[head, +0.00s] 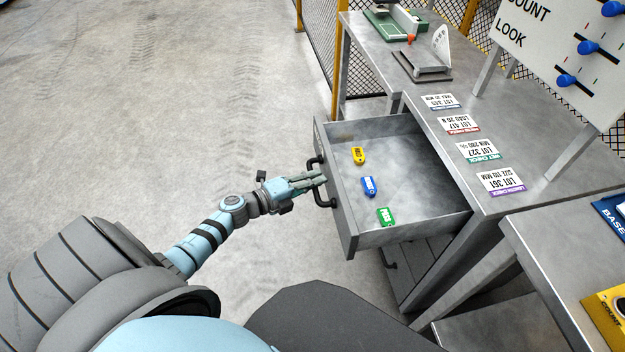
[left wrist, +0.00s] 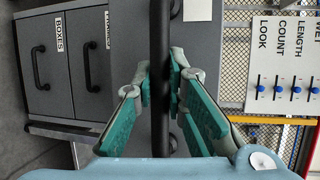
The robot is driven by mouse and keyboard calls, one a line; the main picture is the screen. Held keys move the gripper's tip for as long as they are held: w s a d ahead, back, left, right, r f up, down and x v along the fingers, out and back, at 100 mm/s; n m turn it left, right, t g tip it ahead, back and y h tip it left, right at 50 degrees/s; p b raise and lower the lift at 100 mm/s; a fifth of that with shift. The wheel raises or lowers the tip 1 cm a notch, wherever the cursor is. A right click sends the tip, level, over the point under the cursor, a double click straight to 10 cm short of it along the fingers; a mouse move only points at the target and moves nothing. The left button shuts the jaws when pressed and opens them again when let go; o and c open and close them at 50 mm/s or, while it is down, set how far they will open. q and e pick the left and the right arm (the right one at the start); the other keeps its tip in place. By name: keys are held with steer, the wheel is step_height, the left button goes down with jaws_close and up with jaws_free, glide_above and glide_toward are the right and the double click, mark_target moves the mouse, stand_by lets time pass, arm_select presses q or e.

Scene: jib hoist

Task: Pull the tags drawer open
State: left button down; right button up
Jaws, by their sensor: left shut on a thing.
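The tags drawer (head: 405,195) is pulled well out of the metal bench in the head view. Inside it lie a yellow tag (head: 359,155), a blue tag (head: 369,187) and a green tag (head: 386,217), apart from each other. My left gripper (head: 318,181) is at the black bar handle (head: 330,201) on the drawer front. In the left wrist view, its teal-padded fingers (left wrist: 161,82) are closed around the dark handle bar (left wrist: 160,30). The drawer's own label is not readable. My right gripper is not in view.
The bench top (head: 430,125) holds several lot cards and a grey stand (head: 423,65). A board with blue knobs (head: 560,50) stands at the right. A drawer labelled BOXES (left wrist: 45,65) shows in the left wrist view. Floor left of the drawer is clear.

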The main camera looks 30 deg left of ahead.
arm_select(q)
steer(key=c, duration=1.9)
jaws_free()
steer(key=shift+s+a, duration=0.1)
steer(key=v, duration=1.2)
steer(key=shift+f, duration=0.1)
